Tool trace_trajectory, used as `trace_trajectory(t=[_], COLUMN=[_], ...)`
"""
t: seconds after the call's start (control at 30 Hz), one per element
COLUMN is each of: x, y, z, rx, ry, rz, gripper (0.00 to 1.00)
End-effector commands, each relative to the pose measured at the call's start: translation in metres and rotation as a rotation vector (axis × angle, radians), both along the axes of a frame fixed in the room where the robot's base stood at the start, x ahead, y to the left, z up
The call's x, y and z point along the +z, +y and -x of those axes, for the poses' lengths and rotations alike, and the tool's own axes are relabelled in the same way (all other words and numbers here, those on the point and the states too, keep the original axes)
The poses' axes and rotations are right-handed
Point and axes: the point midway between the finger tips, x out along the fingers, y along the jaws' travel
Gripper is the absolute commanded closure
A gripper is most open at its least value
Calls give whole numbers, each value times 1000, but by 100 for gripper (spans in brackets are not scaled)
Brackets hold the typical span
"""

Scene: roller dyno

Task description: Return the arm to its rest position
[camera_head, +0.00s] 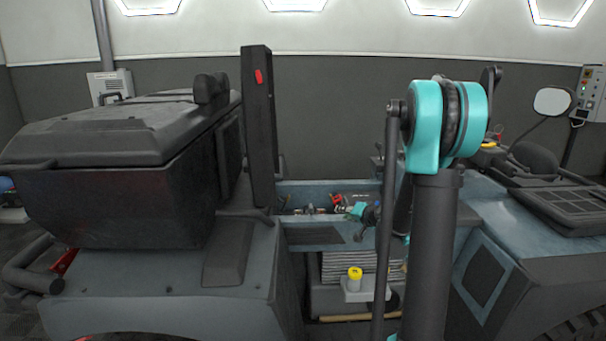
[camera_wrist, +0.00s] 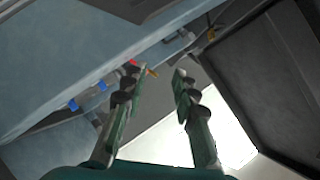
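My arm stands up in the right half of the head view, with a teal joint (camera_head: 425,128) at its top and dark links below. My gripper (camera_head: 352,210) shows small, over the recess in the middle of the vehicle, partly behind an arm link. In the wrist view my gripper (camera_wrist: 160,76) has its two ridged fingers apart, with nothing between them. Whether it touches anything in the recess cannot be told.
The vehicle's blue-grey body (camera_head: 165,290) fills the lower view. A dark upright post (camera_head: 259,125) stands left of the recess. A yellow-capped container (camera_head: 354,279) sits on a small white holder below. A control box (camera_head: 588,95) is at far right.

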Motion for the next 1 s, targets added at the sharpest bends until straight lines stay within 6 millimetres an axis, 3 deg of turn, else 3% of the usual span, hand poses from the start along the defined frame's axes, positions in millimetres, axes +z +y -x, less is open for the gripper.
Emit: trace_trajectory(t=[0.1, 0.3, 0.47, 0.6, 0.7, 0.83, 1.0], x=[-5, -25, -46, -67, -79, -91, -97], y=[25, 46, 47, 37, 27, 14, 6], z=[52, 140, 215, 279, 316, 350, 368], rx=[71, 166, 220, 249, 259, 262, 259], ry=[79, 220, 336, 438, 498, 555, 585], rz=[99, 275, 418, 545, 625, 700, 741], gripper=[72, 72, 72, 72, 72, 72, 72])
